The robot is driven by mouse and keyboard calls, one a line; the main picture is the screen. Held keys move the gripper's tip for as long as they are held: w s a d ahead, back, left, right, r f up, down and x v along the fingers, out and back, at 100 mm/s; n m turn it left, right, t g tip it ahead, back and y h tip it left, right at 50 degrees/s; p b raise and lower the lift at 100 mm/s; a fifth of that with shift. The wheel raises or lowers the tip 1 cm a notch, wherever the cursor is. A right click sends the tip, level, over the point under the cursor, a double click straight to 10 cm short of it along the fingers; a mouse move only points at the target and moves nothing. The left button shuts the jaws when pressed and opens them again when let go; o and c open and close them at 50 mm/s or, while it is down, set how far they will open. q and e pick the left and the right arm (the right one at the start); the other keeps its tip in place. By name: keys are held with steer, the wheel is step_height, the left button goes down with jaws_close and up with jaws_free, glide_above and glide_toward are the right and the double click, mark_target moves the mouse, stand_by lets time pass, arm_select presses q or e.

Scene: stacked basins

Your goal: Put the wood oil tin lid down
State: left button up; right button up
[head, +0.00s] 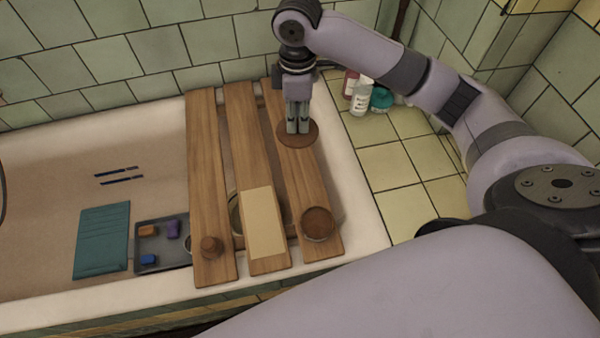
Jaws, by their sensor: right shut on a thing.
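The wood oil tin lid appears to be the flat reddish-brown disc (298,141) at the far part of the right-hand plank (303,172). My right gripper (298,127) points straight down over the middle of this disc, its fingers close together and shut on it. I cannot tell whether the disc touches the plank or hangs just above it. A round brown tin (318,224), apparently the wood oil tin, stands at the near end of the same plank. My left gripper is not in view.
Three planks lie across a bathtub (365,225). A grey tray (160,262) and teal mat (102,242) lie left. Bottles (361,97) stand behind, right.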

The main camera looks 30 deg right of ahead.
steer(key=shift+w+d+f+n+b, duration=0.15)
steer(key=shift+d+f+n+b, duration=0.1)
steer(key=shift+d+f+n, duration=0.2)
steer(key=shift+w+d+f+n+b, duration=0.2)
steer(key=shift+d+f+n, duration=0.15)
steer(key=shift+d+f, duration=0.15)
steer(key=shift+d+f+n, duration=0.15)
steer(key=shift+d+n, duration=0.05)
steer(key=shift+n, duration=0.1)
steer(key=f, duration=0.3)
steer(key=shift+w+f+b, duration=0.25)
steer(key=shift+f+b, duration=0.05)
steer(key=shift+f, duration=0.05)
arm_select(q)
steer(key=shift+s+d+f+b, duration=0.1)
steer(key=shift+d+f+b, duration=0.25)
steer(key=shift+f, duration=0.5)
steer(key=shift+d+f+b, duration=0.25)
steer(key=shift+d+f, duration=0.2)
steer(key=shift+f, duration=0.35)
arm_select(e)
steer(key=shift+f, duration=8.25)
steer(key=shift+f, duration=0.1)
steer(key=o, duration=0.5)
steer(key=shift+f, duration=0.1)
steer(key=shift+c, duration=0.2)
steer(key=o, duration=0.5)
steer(key=shift+c, duration=0.2)
